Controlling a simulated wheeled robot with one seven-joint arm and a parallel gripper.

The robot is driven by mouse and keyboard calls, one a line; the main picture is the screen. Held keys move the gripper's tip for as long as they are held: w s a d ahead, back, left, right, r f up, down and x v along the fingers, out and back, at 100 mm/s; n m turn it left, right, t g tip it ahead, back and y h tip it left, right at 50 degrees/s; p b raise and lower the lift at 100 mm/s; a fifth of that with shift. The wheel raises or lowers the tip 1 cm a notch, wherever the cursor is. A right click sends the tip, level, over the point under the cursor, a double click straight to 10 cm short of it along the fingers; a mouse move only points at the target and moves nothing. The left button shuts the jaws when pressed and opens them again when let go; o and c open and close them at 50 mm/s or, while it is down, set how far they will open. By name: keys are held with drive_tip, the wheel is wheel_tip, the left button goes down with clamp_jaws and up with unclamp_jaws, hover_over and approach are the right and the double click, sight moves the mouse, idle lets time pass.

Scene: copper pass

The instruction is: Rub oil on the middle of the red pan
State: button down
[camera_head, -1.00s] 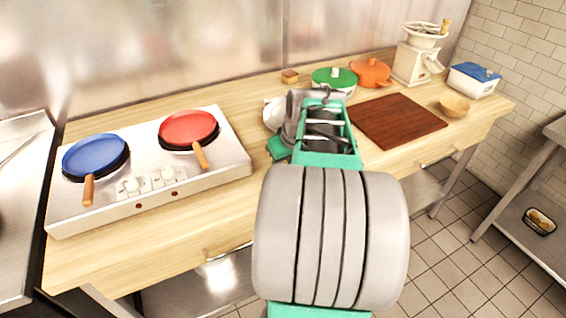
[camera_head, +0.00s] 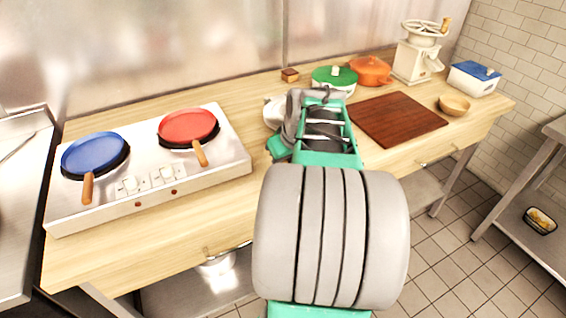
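The red pan (camera_head: 188,126) sits on the right burner of a white two-burner stove, its wooden handle pointing toward the front. My arm stands in the middle of the view, right of the stove and apart from the red pan. Its end reaches over the counter near a white item (camera_head: 274,111) that is mostly hidden behind it. My gripper's fingers are hidden by the arm, so I cannot see whether they hold anything. I cannot make out any oil or oiling tool.
A blue pan (camera_head: 93,155) sits on the stove's (camera_head: 226,147) left burner. A green-lidded pot (camera_head: 334,77), an orange pot (camera_head: 371,71), a cutting board (camera_head: 397,119), a wooden bowl (camera_head: 454,104), a grinder (camera_head: 418,54) and a blue-lidded box (camera_head: 474,79) stand to the right. The counter's front strip is clear.

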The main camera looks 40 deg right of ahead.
idle(0.4)
wheel_tip(320, 180, up, 7)
drive_tip(key=p, duration=0.5)
idle(0.8)
